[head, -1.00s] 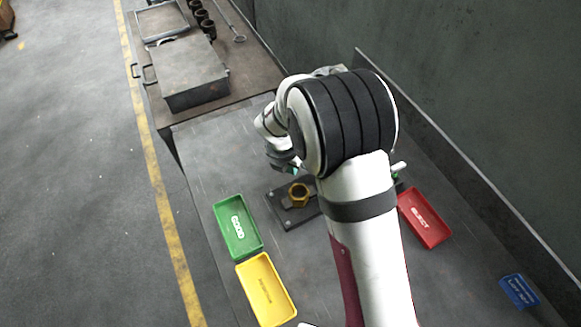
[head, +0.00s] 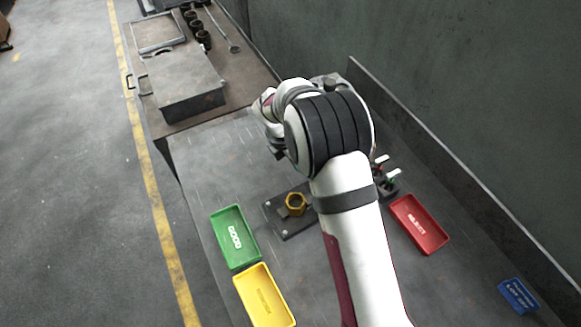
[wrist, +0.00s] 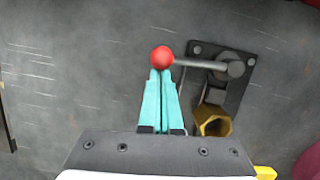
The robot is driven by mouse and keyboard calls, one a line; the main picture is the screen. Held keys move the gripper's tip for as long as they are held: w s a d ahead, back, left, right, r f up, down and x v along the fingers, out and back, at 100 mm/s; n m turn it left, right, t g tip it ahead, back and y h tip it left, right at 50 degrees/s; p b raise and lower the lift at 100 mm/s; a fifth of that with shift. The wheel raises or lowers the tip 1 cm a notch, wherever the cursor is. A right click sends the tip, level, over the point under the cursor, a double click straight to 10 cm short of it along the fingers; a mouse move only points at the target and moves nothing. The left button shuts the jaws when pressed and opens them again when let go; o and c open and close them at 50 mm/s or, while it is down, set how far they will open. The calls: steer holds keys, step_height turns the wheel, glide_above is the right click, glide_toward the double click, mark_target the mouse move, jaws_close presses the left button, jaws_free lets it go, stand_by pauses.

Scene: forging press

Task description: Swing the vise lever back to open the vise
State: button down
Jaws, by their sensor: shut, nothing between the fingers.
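In the wrist view, the vise lever (wrist: 200,64) is a grey rod with a red ball knob (wrist: 162,59) at its left end. It runs right to a round pivot on the dark vise plate (wrist: 243,60). A brass hex nut (wrist: 213,120) sits below the pivot, beside the vise's grey parts. My gripper (wrist: 161,78) has teal fingers held together with nothing between them. Their tips are right at the knob, overlapping its lower edge in the picture; I cannot tell whether they touch. In the head view, the nut (head: 295,203) shows on its plate, while my arm hides the fingers and lever.
A green bin (head: 235,237) and a yellow bin (head: 264,296) stand left of my arm. A red bin (head: 419,224) and a blue bin (head: 518,296) stand right. A dark holder (head: 387,184) with white-tipped items is close to my arm. A metal box (head: 182,85) lies at the back.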

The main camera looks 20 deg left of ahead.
steer(key=w+d+m, duration=0.1)
steer(key=m, duration=0.1)
steer(key=w+d+m+g, duration=0.1)
steer(key=w+m, duration=0.1)
steer(key=shift+h, duration=0.3)
steer(key=shift+w+d+m+g, duration=0.2)
steer(key=shift+w+d+m, duration=0.35)
steer(key=shift+m, duration=0.5)
steer(key=shift+w+d+m+g, duration=0.2)
steer(key=shift+w+d+m, duration=0.15)
steer(key=shift+d+m, duration=0.55)
steer(key=shift+a+m+h, duration=0.1)
steer(key=shift+m+h, duration=0.15)
steer(key=shift+h, duration=0.05)
steer(key=a, duration=0.2)
steer(key=s+a+f, duration=0.1)
steer(key=a, duration=0.1)
steer(key=v, duration=1)
steer(key=shift+r, duration=0.2)
steer(key=shift+d, duration=0.15)
